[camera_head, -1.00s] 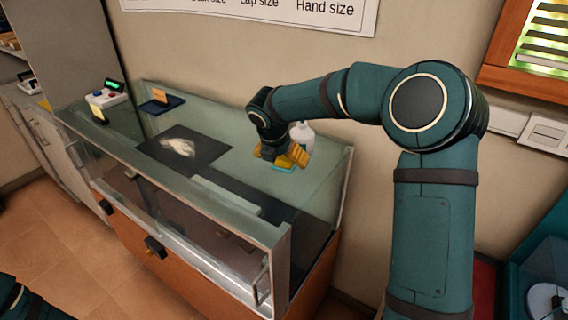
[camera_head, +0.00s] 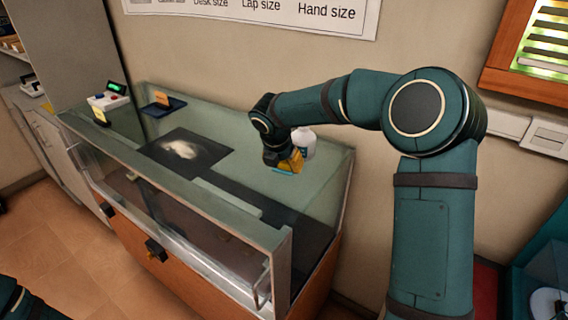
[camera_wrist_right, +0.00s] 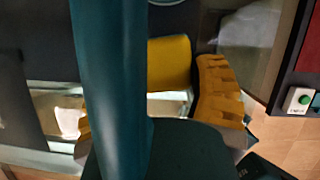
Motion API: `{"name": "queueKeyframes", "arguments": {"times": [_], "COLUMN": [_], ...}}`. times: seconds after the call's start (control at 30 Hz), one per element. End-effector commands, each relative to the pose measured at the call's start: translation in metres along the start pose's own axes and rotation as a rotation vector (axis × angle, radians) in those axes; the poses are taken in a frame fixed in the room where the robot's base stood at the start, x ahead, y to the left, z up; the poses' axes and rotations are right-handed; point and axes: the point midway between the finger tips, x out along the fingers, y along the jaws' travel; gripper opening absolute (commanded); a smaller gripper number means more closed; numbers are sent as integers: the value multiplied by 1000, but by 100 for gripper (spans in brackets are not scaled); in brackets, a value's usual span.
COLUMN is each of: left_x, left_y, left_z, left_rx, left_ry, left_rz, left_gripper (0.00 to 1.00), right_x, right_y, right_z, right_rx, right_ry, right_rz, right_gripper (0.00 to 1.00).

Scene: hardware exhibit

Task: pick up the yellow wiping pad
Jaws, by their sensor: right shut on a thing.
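My right gripper (camera_head: 290,163) is over the right part of the glass display counter (camera_head: 225,120), its orange fingers pointing down. A smooth yellow block, which looks like the wiping pad (camera_wrist_right: 168,62), shows between the ridged orange fingers in the right wrist view, and the gripper is shut on it. In the head view the fingers and pad blend together, so the pad's outline is hard to make out. A small blue strip (camera_head: 282,171) shows just below the fingertips. Whether the pad touches the counter top, I cannot tell. My left gripper is out of view.
A white bottle (camera_head: 304,141) stands right beside the gripper, on its far right side. A dark mat (camera_head: 215,154) with a whitish smear lies to the left. A small device with a green screen (camera_head: 108,99) and a dark blue stand (camera_head: 163,106) are at the back left.

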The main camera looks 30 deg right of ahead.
Motion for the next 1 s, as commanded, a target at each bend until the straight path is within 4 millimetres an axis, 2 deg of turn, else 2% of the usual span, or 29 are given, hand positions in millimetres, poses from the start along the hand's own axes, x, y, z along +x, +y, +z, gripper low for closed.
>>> {"name": "queueKeyframes", "arguments": {"times": [0.17,0.3,0.33,0.47,0.8,1.0], "left_x": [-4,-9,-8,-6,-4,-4], "left_y": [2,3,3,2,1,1], "left_z": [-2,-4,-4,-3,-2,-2], "left_rx": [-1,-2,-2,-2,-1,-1], "left_ry": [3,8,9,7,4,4], "left_rz": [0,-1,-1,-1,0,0], "left_gripper": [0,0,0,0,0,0], "right_x": [-14,-33,-36,-44,-79,-92], "right_y": [0,0,1,0,0,0], "right_z": [6,14,10,-18,-103,-136], "right_rx": [1,2,-1,-5,-6,-3], "right_ry": [-2,-3,-2,-1,-1,-1], "right_rz": [1,3,2,1,1,1], "right_gripper": [34,34,34,34,34,34]}}
